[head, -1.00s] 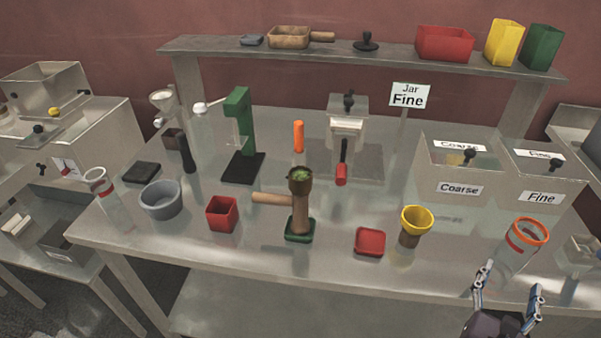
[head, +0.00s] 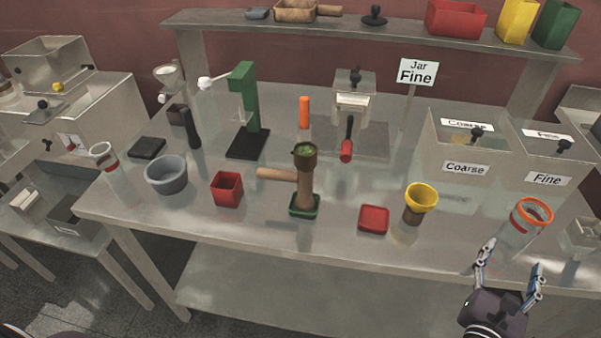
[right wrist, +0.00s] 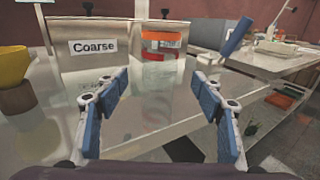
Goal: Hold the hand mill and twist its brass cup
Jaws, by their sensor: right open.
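The hand mill (head: 307,186) stands upright near the middle of the table in the head view. It has a brown body, a wooden side handle (head: 275,174) and a green base (head: 304,205). Its brass cup (head: 305,157) sits on top, with green material inside. My right gripper (head: 511,261) is open and empty at the table's front right edge, well to the right of the mill and below the orange-rimmed jar. In the right wrist view its open fingers (right wrist: 160,85) have nothing between them. The mill is not seen there. My left gripper is not in view.
A red square dish (head: 374,219), a yellow-topped cup (head: 420,200) and the orange-rimmed jar (head: 530,217) stand between the mill and my right gripper. A red box (head: 227,188) is left of the mill. Coarse and Fine bins (head: 465,150) stand behind at right.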

